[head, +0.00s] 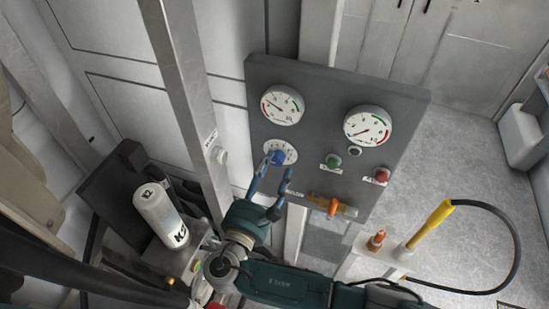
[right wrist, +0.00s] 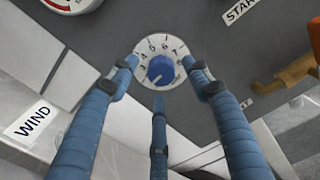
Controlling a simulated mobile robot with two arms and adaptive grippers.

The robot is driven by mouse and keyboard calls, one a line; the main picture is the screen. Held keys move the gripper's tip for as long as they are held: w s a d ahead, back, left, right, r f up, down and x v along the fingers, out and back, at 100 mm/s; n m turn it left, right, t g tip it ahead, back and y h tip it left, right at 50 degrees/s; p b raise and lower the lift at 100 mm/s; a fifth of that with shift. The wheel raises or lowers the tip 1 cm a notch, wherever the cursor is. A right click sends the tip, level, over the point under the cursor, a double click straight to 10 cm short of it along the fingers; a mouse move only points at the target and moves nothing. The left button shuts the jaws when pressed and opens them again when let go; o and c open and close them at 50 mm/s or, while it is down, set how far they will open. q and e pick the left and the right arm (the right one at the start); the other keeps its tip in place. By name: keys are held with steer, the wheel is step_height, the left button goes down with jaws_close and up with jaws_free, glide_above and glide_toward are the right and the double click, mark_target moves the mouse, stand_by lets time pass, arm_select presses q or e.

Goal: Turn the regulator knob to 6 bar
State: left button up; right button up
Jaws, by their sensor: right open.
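The blue regulator knob (head: 276,157) sits on a white numbered dial on the grey panel. It also shows in the right wrist view (right wrist: 161,70), with numerals such as 4 and 6 around its upper side. A small pale mark shows at the knob's lower left. My right gripper (head: 271,181) is open, its blue fingers spread in front of the panel just below the knob. In the right wrist view, one finger is left of the dial, one right and one below. Contact with the knob cannot be made out. My left gripper is not in view.
Two gauges, left (head: 282,105) and right (head: 367,126), sit above. A green button (head: 333,161), red button (head: 381,175) and orange-handled valve (head: 333,205) are to the right. A metal post (head: 187,90) stands left; a white canister (head: 160,215) is lower left.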

mark_target(278, 158)
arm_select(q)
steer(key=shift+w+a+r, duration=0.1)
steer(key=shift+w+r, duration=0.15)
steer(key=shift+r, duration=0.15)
arm_select(e)
steer(key=shift+x, duration=1.25)
steer(key=c, duration=1.2)
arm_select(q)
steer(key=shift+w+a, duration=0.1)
arm_select(e)
steer(key=shift+o, duration=0.2)
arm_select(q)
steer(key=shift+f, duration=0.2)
arm_select(e)
steer(key=m+b, duration=0.2)
steer(key=m, duration=0.2)
steer(key=shift+w+f+b, duration=0.1)
steer(key=shift+f+b, duration=0.05)
steer(key=shift+b, duration=0.2)
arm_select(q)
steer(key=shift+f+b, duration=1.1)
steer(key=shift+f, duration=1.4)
arm_select(e)
steer(key=shift+m, duration=1.5)
steer(key=shift+d, duration=0.1)
